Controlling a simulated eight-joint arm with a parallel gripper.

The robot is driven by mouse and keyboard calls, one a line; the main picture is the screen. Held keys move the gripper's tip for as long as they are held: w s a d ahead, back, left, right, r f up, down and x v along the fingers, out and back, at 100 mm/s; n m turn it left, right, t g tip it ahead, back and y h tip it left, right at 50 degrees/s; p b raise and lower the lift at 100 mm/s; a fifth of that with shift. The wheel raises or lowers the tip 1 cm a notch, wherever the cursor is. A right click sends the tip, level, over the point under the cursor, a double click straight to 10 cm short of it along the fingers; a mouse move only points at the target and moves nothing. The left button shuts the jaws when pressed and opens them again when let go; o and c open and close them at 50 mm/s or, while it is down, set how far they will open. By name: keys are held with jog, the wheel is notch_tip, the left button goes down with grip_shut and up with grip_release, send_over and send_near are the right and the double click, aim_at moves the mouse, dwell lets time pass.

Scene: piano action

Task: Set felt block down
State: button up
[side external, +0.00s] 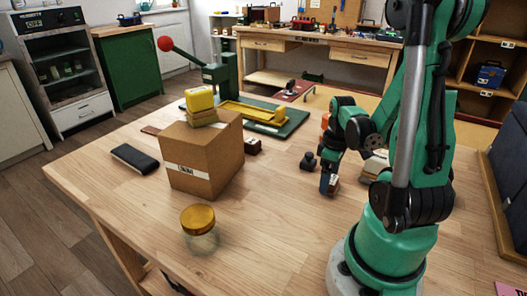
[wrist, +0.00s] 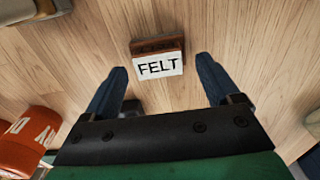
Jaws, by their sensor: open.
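The felt block (wrist: 158,64) is a small brown block with a white label reading FELT. In the wrist view it lies on the wooden tabletop, between and slightly beyond my fingertips, with a visible gap on each side. My gripper (wrist: 162,72) is open, its two blue fingers apart. In the side view my gripper (side external: 328,182) points down at the tabletop, right of the middle. A small part of the block (side external: 335,182) shows beside the fingers there; the rest is hidden.
A cardboard box (side external: 200,160) with a yellow item (side external: 200,98) on top stands left of my gripper. An orange container (wrist: 28,140) is at lower left in the wrist view. A gold-lidded jar (side external: 198,222) stands in front.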

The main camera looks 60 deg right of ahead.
jog(key=shift+r, duration=0.1)
notch_tip(320, 180, up, 12)
jog(key=w+a+t, duration=0.3)
jog(key=w+a, duration=0.3)
jog(key=a, duration=0.3)
jog(key=w+a+t, duration=0.4)
jog(key=w+a, duration=0.2)
jog(key=a, duration=0.3)
jog(key=shift+a, duration=0.3)
dwell(0.5)
